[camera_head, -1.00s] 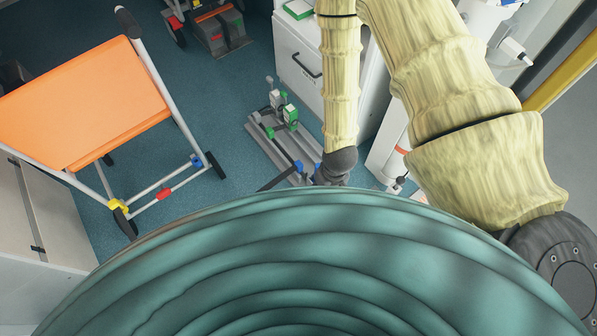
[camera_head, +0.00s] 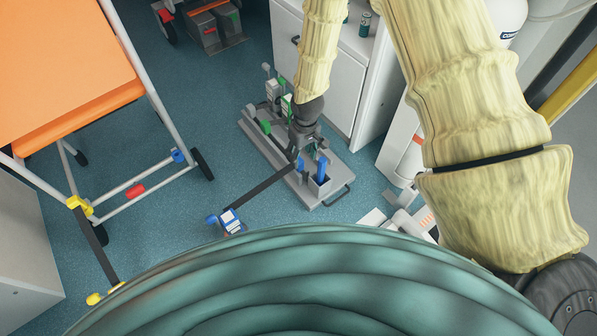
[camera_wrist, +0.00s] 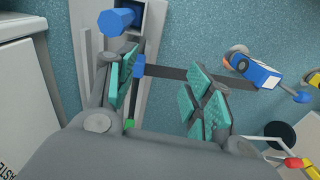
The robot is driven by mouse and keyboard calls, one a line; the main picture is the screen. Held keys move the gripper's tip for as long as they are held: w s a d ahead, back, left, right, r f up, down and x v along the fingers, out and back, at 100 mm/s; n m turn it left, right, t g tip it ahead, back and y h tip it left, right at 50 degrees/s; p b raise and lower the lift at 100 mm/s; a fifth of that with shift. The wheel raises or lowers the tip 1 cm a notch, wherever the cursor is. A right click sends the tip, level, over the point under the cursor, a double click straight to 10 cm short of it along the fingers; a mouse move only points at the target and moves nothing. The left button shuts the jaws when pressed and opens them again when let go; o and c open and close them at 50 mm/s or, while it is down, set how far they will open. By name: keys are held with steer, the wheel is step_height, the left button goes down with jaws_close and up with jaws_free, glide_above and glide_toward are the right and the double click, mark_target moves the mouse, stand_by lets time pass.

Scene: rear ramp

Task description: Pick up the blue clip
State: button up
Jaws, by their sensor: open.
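A small blue clip (camera_wrist: 138,67) sits at one end of a dark strap (camera_wrist: 195,76) in the wrist view. The clip also shows in the head view (camera_head: 300,163), beside the grey floor plate's posts. My gripper (camera_wrist: 167,86) is open, with its teal pads apart. The clip lies close to the left pad, and the strap passes across the gap between the pads; I cannot tell whether they touch. In the head view my gripper (camera_head: 304,138) is low over the plate and hides part of it.
The grey floor plate (camera_head: 335,186) carries green parts and an upright blue post (camera_head: 321,168). The strap's other end meets a blue and white device (camera_head: 231,221). An orange-topped trolley (camera_head: 65,70) stands left, a white cabinet (camera_head: 325,75) behind.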

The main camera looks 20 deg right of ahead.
steer(key=shift+n+h, duration=0.4)
steer(key=w+f+b, duration=0.1)
steer(key=w+b, duration=0.1)
steer(key=w+f+b, duration=0.1)
steer(key=w+b, duration=0.1)
steer(key=w+f+b, duration=0.1)
steer(key=w+b, duration=0.1)
steer(key=shift+w+d, duration=0.3)
step_height(320, 180, down, 5)
steer(key=b, duration=0.3)
steer(key=shift+f, duration=0.15)
steer(key=shift+s+d+f+b, duration=0.1)
steer(key=shift+s+f+b, duration=0.05)
steer(key=shift+f+b, duration=1.05)
steer(key=shift+s+d+f+b, duration=0.1)
steer(key=shift+s+f+b, duration=0.05)
steer(key=shift+f+b, duration=1.05)
steer(key=shift+f+p, duration=0.15)
steer(key=shift+p, duration=0.15)
steer(key=c, duration=1.1)
